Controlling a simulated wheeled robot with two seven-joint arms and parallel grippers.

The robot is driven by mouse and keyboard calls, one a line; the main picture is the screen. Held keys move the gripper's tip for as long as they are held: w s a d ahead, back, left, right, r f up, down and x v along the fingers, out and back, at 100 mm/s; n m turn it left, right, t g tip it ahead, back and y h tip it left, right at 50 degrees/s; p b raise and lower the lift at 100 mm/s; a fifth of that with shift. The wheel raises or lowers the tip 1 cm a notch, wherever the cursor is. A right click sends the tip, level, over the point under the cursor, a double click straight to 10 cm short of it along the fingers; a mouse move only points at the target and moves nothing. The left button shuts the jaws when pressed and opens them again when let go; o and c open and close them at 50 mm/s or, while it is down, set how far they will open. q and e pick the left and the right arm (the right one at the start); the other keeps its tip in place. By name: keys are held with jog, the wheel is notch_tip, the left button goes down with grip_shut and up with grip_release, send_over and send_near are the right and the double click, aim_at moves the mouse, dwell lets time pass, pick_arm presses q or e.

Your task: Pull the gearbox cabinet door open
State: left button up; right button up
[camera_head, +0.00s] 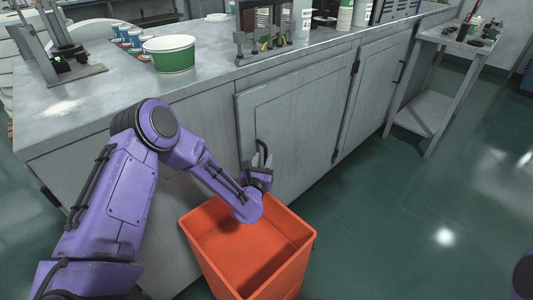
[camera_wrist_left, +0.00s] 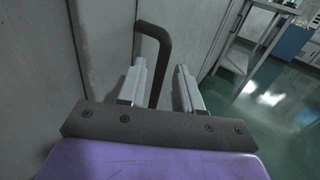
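The grey cabinet door (camera_head: 310,110) is in the front of the metal counter and looks shut in the head view. Its dark, bent bar handle (camera_head: 263,148) is near the door's left edge. My left gripper (camera_head: 262,172) is at this handle, above the orange bin. In the left wrist view the handle (camera_wrist_left: 160,38) stands between the two pale fingers of my left gripper (camera_wrist_left: 158,88). The fingers are apart, with visible room beside the bar. The handle's lower end is partly hidden. My right gripper is not in view.
An orange bin (camera_head: 302,244) stands on the floor under my left gripper, close to the cabinet front. A green and white tub (camera_head: 170,55) and cups stand on the counter (camera_head: 85,105). A metal side table (camera_head: 425,112) is at right. Green floor (camera_head: 400,220) is clear.

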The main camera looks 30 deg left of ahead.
aim_at(265, 155)
pick_arm(q)
jog(key=shift+x, duration=1.85)
jog(key=shift+d, duration=0.1)
grip_shut()
